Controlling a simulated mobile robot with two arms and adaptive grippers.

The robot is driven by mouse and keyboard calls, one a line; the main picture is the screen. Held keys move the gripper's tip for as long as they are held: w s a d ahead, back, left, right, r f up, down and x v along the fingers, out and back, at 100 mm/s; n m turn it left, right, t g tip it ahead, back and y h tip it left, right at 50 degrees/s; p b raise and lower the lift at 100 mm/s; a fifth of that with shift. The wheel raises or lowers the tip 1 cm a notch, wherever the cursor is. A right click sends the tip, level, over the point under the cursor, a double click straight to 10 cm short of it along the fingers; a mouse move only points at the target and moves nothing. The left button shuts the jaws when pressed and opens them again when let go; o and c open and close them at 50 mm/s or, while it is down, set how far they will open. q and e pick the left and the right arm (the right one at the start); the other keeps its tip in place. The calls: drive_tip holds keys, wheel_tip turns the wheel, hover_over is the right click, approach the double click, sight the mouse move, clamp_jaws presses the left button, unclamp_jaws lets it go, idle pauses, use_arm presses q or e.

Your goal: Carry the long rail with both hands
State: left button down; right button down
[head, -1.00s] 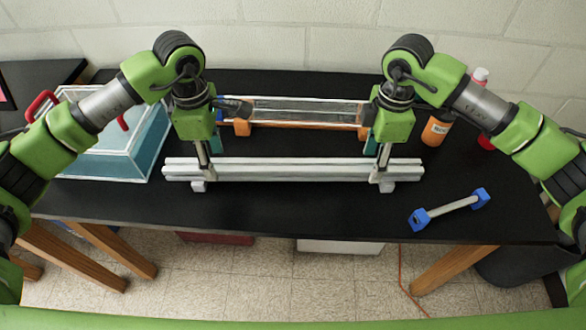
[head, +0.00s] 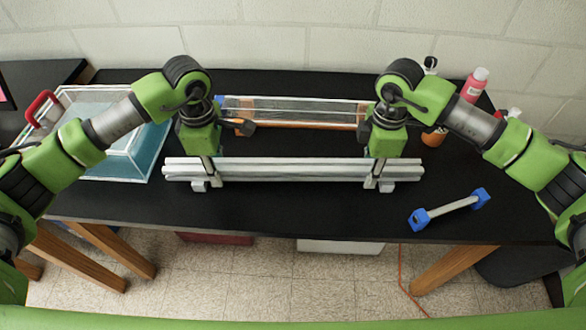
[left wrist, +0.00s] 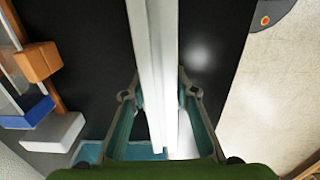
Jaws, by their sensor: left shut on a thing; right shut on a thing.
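The long rail (head: 290,169), a pale silver bar, lies level from left to right near the middle of the black table, on small light supports. My left gripper (head: 210,172) reaches down onto its left part and is shut on it. My right gripper (head: 374,172) is shut on its right part. In the left wrist view the rail (left wrist: 152,50) runs lengthwise between the two fingers of my left gripper (left wrist: 158,94). The exact finger contact is partly hidden in the head view.
A clear long case (head: 300,112) on orange blocks stands behind the rail. A clear-topped box with a blue inside (head: 125,145) is at left. A blue-ended grey bar (head: 450,209) lies at front right. A pink bottle (head: 474,86) is at back right. The table front centre is clear.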

use_arm(q)
drive_tip(key=shift+w+r, duration=0.1)
drive_tip(key=shift+r, duration=0.1)
use_arm(e)
drive_tip(key=shift+w+r, duration=0.1)
drive_tip(key=shift+r, duration=0.1)
